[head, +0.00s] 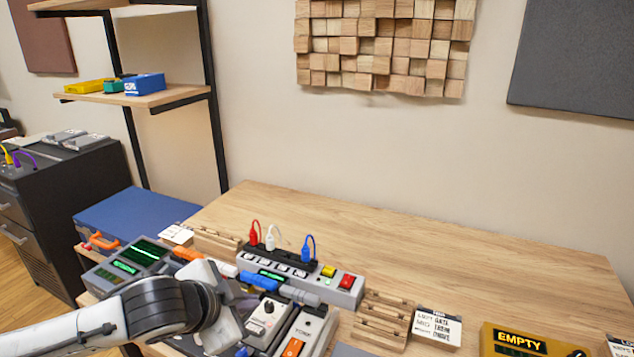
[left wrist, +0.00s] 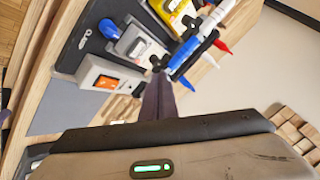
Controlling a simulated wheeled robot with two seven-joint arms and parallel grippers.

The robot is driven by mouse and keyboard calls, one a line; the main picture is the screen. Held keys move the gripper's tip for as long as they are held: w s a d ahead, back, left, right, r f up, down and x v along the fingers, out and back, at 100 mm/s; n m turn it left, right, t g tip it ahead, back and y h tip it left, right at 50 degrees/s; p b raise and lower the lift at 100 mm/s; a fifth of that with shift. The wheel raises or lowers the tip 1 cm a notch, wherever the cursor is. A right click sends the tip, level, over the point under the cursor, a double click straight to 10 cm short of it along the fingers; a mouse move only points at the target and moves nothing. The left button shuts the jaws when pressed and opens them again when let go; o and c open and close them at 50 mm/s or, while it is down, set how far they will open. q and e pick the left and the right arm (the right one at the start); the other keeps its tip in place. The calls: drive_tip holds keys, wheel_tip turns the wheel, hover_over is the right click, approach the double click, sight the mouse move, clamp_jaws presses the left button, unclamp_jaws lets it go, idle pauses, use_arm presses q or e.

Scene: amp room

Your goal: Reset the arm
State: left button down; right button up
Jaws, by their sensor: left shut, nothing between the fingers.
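My left arm comes in from the lower left in the head view, and its wrist hangs over the front left of the wooden table (head: 420,235). My left gripper (head: 243,298) is over the crowded gear there, mostly hidden behind the wrist. In the left wrist view its dark fingers (left wrist: 158,98) are together with nothing between them. The fingertips appear close to the pedals and cables; I cannot tell whether they touch. My right gripper is not in view.
A grey power unit (head: 300,278) with red, white and blue plugs stands beside the wrist. Pedals, including a white one (head: 312,325), sit in front. A yellow EMPTY box (head: 520,342) is at the front right. The table's back right is clear. A shelf (head: 150,97) stands left.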

use_arm(q)
drive_tip(key=s+d+f+n+g+h, duration=0.1)
drive_tip(key=s+d+f, duration=0.2)
drive_tip(key=s+d, duration=0.15)
drive_tip(key=s+d+f+n+h, duration=0.1)
drive_tip(key=s+d+f, duration=0.2)
drive_tip(key=s, duration=0.3)
drive_tip(key=s+a+f+n+g+y, duration=0.2)
drive_tip(key=s+a+f+n, duration=0.25)
drive_tip(key=s+a, duration=0.35)
drive_tip(key=s+a+f+n+g+y, duration=0.2)
drive_tip(key=s+a+f+n, duration=0.3)
drive_tip(key=s, duration=0.5)
drive_tip(key=w+d+f+m+t+h, duration=0.1)
drive_tip(key=d+f+t, duration=0.1)
drive_tip(key=f, duration=0.4)
drive_tip(key=w+d+f+t+h, duration=0.1)
drive_tip(key=w+d+f+t, duration=0.1)
drive_tip(key=f, duration=0.4)
drive_tip(key=shift+w+d+f+m+t, duration=0.15)
drive_tip(key=shift+w+d+m+t, duration=0.15)
drive_tip(key=shift+m+t, duration=0.1)
